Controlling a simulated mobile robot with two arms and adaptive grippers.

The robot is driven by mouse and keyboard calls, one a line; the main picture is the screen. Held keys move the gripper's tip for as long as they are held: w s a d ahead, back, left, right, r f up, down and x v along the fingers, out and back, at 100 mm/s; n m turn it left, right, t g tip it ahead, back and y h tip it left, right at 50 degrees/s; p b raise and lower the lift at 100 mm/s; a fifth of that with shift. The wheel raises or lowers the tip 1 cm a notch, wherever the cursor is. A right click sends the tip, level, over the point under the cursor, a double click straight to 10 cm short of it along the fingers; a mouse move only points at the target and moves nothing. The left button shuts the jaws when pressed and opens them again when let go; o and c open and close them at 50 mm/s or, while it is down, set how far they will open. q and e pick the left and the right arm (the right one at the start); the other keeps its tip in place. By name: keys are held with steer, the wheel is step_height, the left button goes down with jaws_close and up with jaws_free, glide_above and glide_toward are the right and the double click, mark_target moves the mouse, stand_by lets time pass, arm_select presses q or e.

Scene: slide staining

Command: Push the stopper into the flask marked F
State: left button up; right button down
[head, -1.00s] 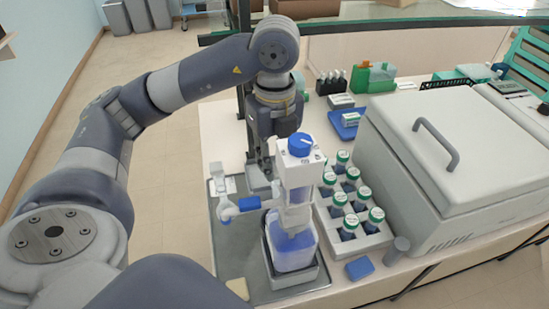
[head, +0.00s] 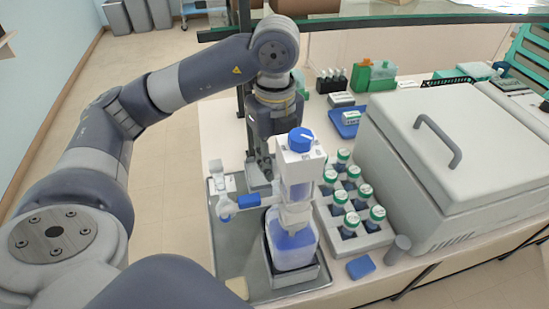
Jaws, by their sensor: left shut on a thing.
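I cannot make out a stopper or a flask marked F in the head view. My left gripper (head: 268,158) reaches down from above and is shut at the white upper part of a bottle-top dispenser (head: 300,165) with a blue knob (head: 301,139). The dispenser partly hides the fingertips. It stands upright on a square clear bottle (head: 293,252) with blue liquid, set in a grey holder. Its spout, with a blue sleeve (head: 249,201), points left. My right gripper is not in view.
A metal tray (head: 235,262) lies under the bottle. A rack of several green-capped vials (head: 375,240) stands close on the right, beside a large lidded grey machine (head: 455,150). A blue block (head: 361,267) and a grey cylinder (head: 399,248) sit in front.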

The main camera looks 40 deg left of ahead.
arm_select(q)
steer(key=shift+f, duration=0.3)
stand_by(0.5)
stand_by(0.4)
steer(key=o, duration=0.8)
steer(key=o, duration=0.4)
steer(key=shift+r, duration=0.1)
steer(key=shift+r+p, duration=2.45)
steer(key=shift+r, duration=0.55)
